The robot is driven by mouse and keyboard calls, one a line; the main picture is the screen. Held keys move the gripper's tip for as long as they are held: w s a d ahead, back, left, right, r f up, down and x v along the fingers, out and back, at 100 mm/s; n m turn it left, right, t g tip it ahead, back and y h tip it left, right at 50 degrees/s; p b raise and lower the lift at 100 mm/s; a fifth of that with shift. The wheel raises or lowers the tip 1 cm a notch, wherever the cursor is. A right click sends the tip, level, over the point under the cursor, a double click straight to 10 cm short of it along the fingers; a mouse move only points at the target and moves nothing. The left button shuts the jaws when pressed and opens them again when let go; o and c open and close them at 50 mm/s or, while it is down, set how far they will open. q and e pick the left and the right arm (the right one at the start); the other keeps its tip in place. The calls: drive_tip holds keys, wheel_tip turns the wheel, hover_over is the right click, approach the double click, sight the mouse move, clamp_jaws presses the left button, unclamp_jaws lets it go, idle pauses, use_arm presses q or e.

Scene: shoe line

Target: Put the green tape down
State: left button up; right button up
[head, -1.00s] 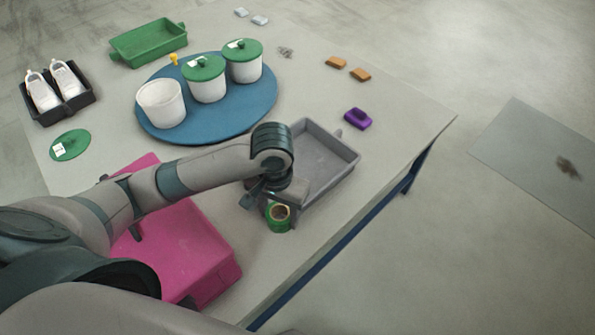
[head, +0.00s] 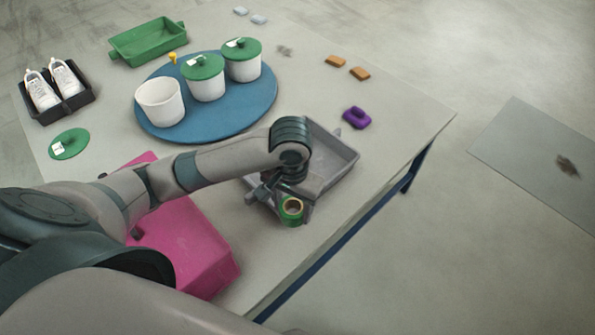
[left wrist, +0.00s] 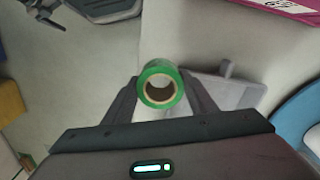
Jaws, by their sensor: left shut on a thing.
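The green tape (head: 291,211) is a roll with a tan core. My left gripper (head: 284,194) is shut on it, near the front end of the grey tray (head: 343,165). In the left wrist view the tape (left wrist: 161,72) sits between the two dark fingers of my left gripper (left wrist: 160,92), with its open core facing the camera. In the head view my arm hides part of the tray. I cannot tell how high the tape is above the table or the tray edge. My right gripper is not in view.
A pink box (head: 190,250) stands left of the tape. A blue round mat (head: 235,118) with white pots is behind, and a purple thing (head: 356,117) lies right of the tray. The table's right edge is close to the tape. A strip of bare table lies in front.

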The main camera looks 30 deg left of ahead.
use_arm(q)
drive_tip(key=w+a+f+m+b, duration=0.3)
drive_tip(key=w+a+f, duration=0.1)
drive_tip(key=w+a, duration=0.5)
drive_tip(key=shift+w+f, duration=0.15)
drive_tip(key=shift+w, duration=1.1)
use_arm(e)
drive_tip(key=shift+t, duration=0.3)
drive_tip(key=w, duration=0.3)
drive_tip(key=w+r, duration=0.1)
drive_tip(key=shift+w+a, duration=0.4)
use_arm(q)
drive_tip(key=w+f, duration=0.2)
drive_tip(key=w, duration=0.1)
drive_tip(key=w+a+f, duration=0.1)
drive_tip(key=w+f, duration=0.1)
drive_tip(key=w, duration=0.2)
drive_tip(key=w+f, duration=0.3)
drive_tip(key=w, duration=0.1)
drive_tip(key=shift+w+a+b, duration=0.25)
drive_tip(key=shift+a+b, duration=0.15)
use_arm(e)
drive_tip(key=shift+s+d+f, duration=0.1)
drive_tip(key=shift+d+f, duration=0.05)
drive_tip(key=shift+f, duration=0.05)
use_arm(q)
drive_tip(key=shift+f, duration=0.1)
